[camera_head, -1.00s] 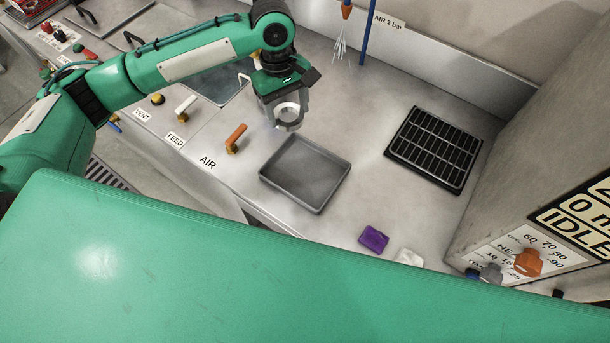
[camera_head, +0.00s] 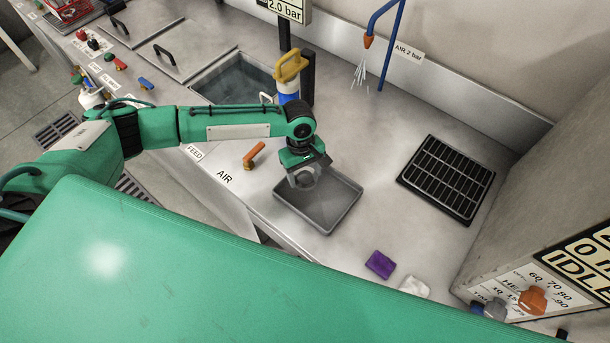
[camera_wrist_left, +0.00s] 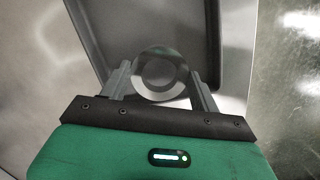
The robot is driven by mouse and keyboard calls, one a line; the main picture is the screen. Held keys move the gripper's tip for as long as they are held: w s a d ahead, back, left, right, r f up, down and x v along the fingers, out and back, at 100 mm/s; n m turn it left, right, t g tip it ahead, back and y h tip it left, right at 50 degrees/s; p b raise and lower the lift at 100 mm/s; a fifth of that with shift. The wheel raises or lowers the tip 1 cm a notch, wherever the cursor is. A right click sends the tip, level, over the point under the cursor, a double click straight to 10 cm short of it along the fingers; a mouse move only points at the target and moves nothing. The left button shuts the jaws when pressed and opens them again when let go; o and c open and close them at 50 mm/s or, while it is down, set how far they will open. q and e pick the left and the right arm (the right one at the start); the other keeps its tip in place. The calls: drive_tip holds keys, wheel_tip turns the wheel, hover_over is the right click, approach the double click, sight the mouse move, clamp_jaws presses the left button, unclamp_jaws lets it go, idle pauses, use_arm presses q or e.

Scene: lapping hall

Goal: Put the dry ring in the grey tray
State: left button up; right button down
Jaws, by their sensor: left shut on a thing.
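My left gripper (camera_head: 305,180) is shut on the ring (camera_wrist_left: 160,74), a metallic band with a round opening. The ring also shows between the fingers in the head view (camera_head: 306,178). The grey tray (camera_head: 338,222) lies on the steel bench, shallow and rectangular, with nothing seen inside. The gripper is over the tray's upper left part, with the ring above the tray floor; whether it touches is hard to tell. In the left wrist view the tray's rim (camera_wrist_left: 213,45) runs behind the ring. My right gripper is out of view.
An orange AIR lever (camera_head: 254,155) stands left of the tray. A purple cloth (camera_head: 380,264) and a white cloth (camera_head: 415,287) lie to its lower right. A black slotted rack (camera_head: 447,180) lies right. A water tank (camera_head: 235,82) and blue air hose (camera_head: 372,50) are behind.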

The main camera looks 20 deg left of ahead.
sight(301, 171)
use_arm(q)
drive_tip(key=shift+f, duration=1.2)
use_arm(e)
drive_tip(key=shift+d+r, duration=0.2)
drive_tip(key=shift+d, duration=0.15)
use_arm(q)
drive_tip(key=o, duration=1.2)
drive_tip(key=shift+f, duration=0.1)
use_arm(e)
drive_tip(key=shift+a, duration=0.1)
use_arm(q)
drive_tip(key=shift+r, duration=0.2)
drive_tip(key=shift+w+a+r+b, duration=0.25)
drive_tip(key=shift+r+b, duration=0.15)
drive_tip(key=shift+r, duration=1.55)
drive_tip(key=shift+w+a+r+b, duration=0.25)
drive_tip(key=shift+r+b, duration=0.1)
drive_tip(key=shift+r, duration=1.6)
drive_tip(key=shift+w+a+r+b, duration=0.15)
drive_tip(key=shift+a+r+b, duration=0.2)
drive_tip(key=shift+r, duration=1.6)
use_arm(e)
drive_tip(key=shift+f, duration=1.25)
use_arm(q)
drive_tip(key=shift+d, duration=0.1)
